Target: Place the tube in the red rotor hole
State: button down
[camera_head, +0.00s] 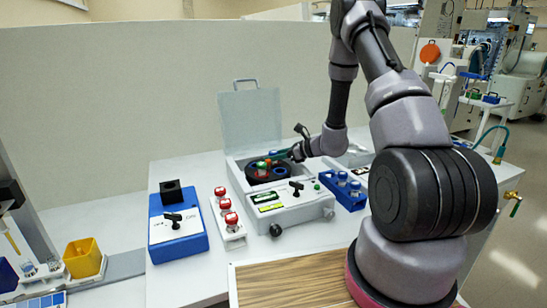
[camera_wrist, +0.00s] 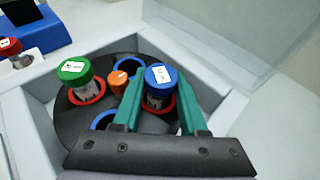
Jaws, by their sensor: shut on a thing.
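The blue-capped tube (camera_wrist: 160,76) stands between the teal fingers of my gripper (camera_wrist: 160,80), which is shut on it. Its lower part shows within a red-rimmed hole (camera_wrist: 163,112) of the dark rotor (camera_wrist: 75,128); how deep it sits cannot be told. A green-capped tube (camera_wrist: 76,72) stands in another red-rimmed hole, left of the orange hub (camera_wrist: 117,81). Blue-rimmed holes (camera_wrist: 128,64) lie between, and one is partly hidden by my gripper. In the head view, my gripper (camera_head: 292,155) reaches over the rotor in the open centrifuge (camera_head: 295,214).
The centrifuge lid (camera_head: 251,118) stands raised behind the rotor. A rack of red-capped tubes (camera_head: 232,236) and a blue device (camera_head: 178,228) stand to the left. A blue rack (camera_head: 345,192) stands close on the right. A wooden board (camera_head: 290,282) lies in front.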

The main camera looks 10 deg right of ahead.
jog(key=shift+f, duration=0.2)
jog(key=c, duration=0.7)
grip_release()
jog(key=shift+c, duration=0.2)
jog(key=shift+r, duration=0.1)
